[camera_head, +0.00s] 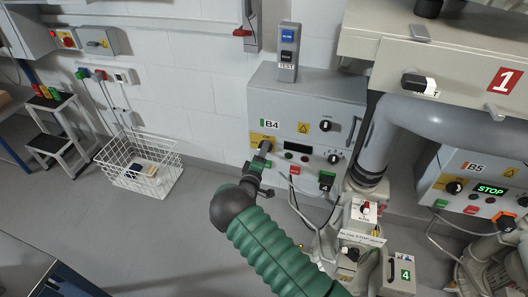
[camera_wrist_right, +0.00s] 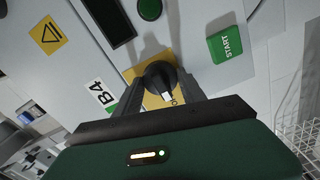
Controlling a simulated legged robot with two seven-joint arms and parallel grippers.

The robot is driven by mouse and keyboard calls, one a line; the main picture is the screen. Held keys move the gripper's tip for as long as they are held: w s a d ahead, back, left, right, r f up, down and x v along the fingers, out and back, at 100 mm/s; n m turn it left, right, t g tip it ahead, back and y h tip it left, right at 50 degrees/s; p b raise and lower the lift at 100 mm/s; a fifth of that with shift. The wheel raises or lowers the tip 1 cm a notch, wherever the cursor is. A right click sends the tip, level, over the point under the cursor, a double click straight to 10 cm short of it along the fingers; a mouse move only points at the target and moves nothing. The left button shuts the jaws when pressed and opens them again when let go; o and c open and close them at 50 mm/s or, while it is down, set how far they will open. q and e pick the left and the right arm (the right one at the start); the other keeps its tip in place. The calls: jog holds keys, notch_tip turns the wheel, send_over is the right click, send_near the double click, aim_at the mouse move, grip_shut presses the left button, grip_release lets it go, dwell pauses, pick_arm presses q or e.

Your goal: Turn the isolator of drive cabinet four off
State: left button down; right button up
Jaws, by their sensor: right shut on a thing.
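Drive cabinet B4 (camera_head: 335,110) is a grey box on the white wall. It also shows close up in the right wrist view (camera_wrist_right: 78,50). Its isolator is a black rotary knob (camera_wrist_right: 160,76) on a yellow plate (camera_wrist_right: 134,74). In the wrist view the knob's white mark points down towards my gripper. My right gripper (camera_wrist_right: 161,84) has one finger on each side of the knob and is shut on it. In the head view my right gripper (camera_head: 262,152) reaches the cabinet's left side and hides most of the knob. My left gripper is out of view.
A white wire basket (camera_head: 140,165) stands on the floor at left.

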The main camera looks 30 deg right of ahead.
jog(key=shift+w+a+f, duration=0.1)
jog(key=shift+a+f, duration=0.05)
jog(key=shift+a, duration=0.05)
jog(key=o, duration=1.4)
jog(key=shift+c, duration=0.2)
jog(key=p+v, duration=0.4)
jog(key=v, duration=1.3)
jog(key=shift+d, duration=0.15)
